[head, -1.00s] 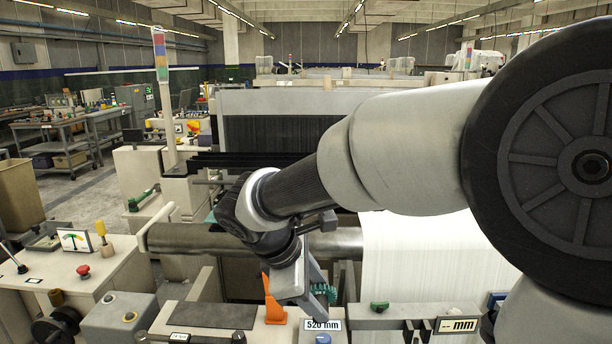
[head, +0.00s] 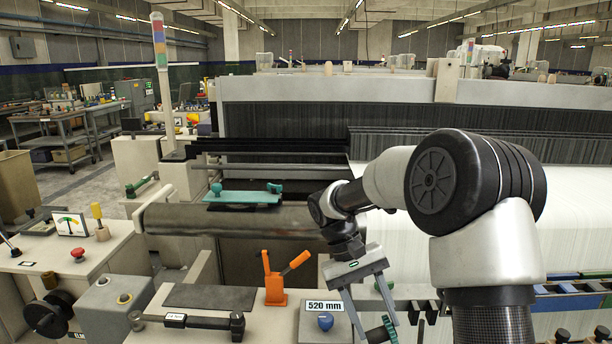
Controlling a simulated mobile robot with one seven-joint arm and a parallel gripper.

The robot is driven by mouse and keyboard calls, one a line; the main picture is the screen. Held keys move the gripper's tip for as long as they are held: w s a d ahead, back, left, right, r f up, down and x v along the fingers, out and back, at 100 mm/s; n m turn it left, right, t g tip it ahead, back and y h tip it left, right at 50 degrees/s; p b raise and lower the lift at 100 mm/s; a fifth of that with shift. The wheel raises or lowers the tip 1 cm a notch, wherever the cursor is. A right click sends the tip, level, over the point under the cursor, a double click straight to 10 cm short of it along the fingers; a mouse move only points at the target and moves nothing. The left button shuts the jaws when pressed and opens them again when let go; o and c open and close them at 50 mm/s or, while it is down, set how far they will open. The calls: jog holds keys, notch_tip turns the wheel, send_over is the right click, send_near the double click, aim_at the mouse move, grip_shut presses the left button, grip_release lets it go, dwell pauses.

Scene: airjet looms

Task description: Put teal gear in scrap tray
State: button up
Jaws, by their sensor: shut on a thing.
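The teal gear (head: 389,330) shows in the head view at the bottom, right of the 520 mm sign. My gripper (head: 376,326) points down with its two fingers around the gear and is shut on it. The fingers hide part of the gear, and the picture's bottom edge lies just below it. I cannot pick out a tray that is clearly the scrap tray.
An orange two-lever fixture (head: 276,290) stands left of my gripper. The 520 mm sign (head: 325,307) and a blue knob (head: 325,322) are close beside it. Blue and green bins (head: 570,290) line the right. A teal plate (head: 243,197) lies farther back.

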aim_at(375, 334)
notch_tip(375, 334, up, 9)
jog(key=s+p, duration=0.2)
jog(key=p, duration=1.4)
jog(key=shift+f, duration=0.2)
jog(key=shift+f, duration=0.1)
jog(key=shift+a, duration=0.1)
